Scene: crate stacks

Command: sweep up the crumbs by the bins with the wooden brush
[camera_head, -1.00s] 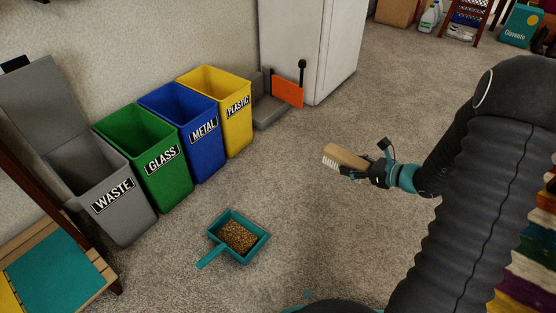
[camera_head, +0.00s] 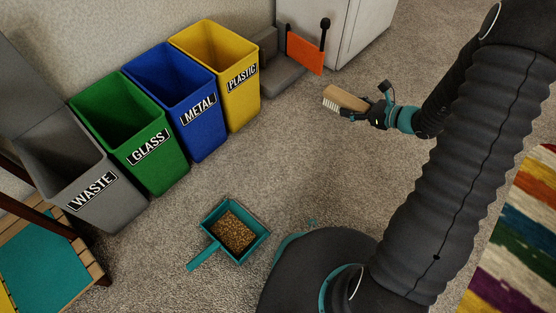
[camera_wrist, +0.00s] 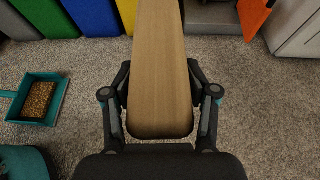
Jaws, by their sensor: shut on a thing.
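The wooden brush (camera_head: 345,99) has a pale wooden back and white bristles. My gripper (camera_head: 372,112) is shut on it and holds it above the carpet, right of the bins. In the wrist view the brush (camera_wrist: 160,70) lies between both fingers (camera_wrist: 160,100). Brown crumbs (camera_head: 232,232) lie heaped in a teal dustpan (camera_head: 206,252) on the carpet. The bins stand in a row along the wall: grey WASTE (camera_head: 110,213), green GLASS (camera_head: 160,172), blue METAL (camera_head: 208,138) and yellow PLASTIC (camera_head: 243,102). No loose crumbs can be made out on the carpet.
A grey object with an orange panel (camera_head: 304,52) stands right of the yellow bin, by a white cabinet (camera_head: 365,25). A wooden piece with a teal top (camera_head: 40,262) is at lower left. A striped rug (camera_head: 515,245) lies at right. Carpet between is clear.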

